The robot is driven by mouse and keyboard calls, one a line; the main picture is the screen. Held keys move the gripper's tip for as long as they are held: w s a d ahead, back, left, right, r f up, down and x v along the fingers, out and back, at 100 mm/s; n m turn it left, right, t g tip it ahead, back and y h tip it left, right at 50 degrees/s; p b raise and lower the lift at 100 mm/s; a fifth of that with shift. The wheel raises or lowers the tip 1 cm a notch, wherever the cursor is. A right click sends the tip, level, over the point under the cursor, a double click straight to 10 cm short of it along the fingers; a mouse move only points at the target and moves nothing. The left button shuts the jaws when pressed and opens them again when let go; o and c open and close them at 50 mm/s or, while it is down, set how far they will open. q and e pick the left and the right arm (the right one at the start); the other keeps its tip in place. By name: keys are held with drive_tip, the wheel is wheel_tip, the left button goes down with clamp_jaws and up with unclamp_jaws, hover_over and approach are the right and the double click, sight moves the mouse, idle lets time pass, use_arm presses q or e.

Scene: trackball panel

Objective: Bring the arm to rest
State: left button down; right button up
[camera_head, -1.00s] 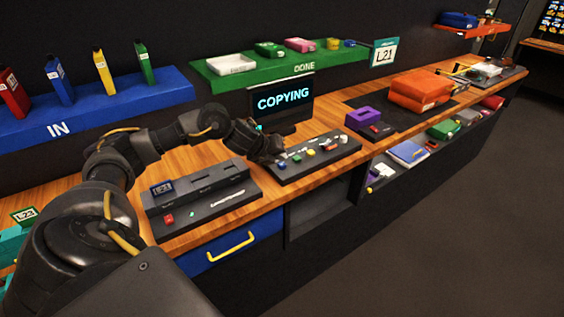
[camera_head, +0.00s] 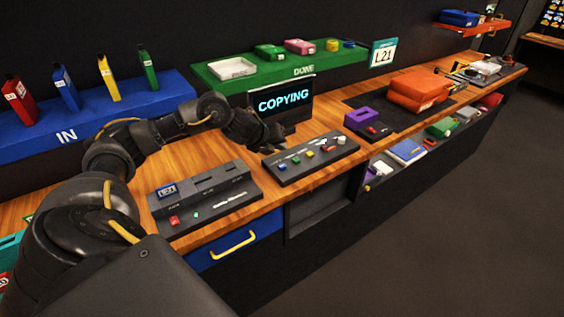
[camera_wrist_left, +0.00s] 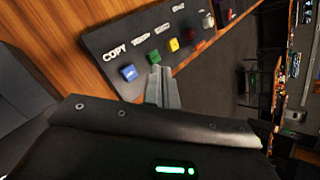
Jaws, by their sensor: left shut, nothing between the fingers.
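My left arm (camera_head: 112,160) comes in from the left and reaches over the wooden bench. My left gripper (camera_head: 284,136) is at the foot of the black screen (camera_head: 284,98), which reads COPYING. In the left wrist view its fingers (camera_wrist_left: 162,86) are shut together with nothing between them. The button panel (camera_head: 310,158) lies in front of the gripper, with blue, green, yellow, red and pale controls in a row. In the left wrist view the panel (camera_wrist_left: 105,42) shows a COPY label by the blue button (camera_wrist_left: 129,72). The fingers appear apart from the panel. My right gripper is out of view.
A grey slotted unit (camera_head: 205,199) stands left of the panel. A blue IN shelf (camera_head: 110,120) with several upright coloured cases and a green DONE shelf (camera_head: 275,73) run along the back wall. An orange box (camera_head: 418,90) sits farther right. Bare wood (camera_head: 245,155) lies between the units.

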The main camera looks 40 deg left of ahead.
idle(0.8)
use_arm(q)
drive_tip(key=s+d+f+n, duration=0.3)
drive_tip(key=d+f, duration=0.1)
drive_tip(key=d, duration=0.3)
drive_tip(key=s+d+f+n+h, duration=0.1)
drive_tip(key=s+d+f+n, duration=0.1)
drive_tip(key=d+f+n, duration=0.3)
drive_tip(key=s+d+f+n, duration=0.1)
drive_tip(key=s+d+f, duration=0.2)
drive_tip(key=d, duration=0.5)
drive_tip(key=s+d+f+n+g+y, duration=0.1)
drive_tip(key=s+f+n+g, duration=0.25)
drive_tip(key=s+n, duration=0.75)
drive_tip(key=s+f+n+g+y, duration=0.15)
drive_tip(key=s+f+n, duration=0.4)
drive_tip(key=s, duration=1.05)
wheel_tip(320, 180, down, 24)
drive_tip(key=g, duration=0.2)
drive_tip(key=s+a+f+g, duration=0.1)
drive_tip(key=s+a+f, duration=0.1)
drive_tip(key=s+f, duration=1.4)
drive_tip(key=shift+s+a+f+h, duration=0.35)
drive_tip(key=shift+s, duration=0.15)
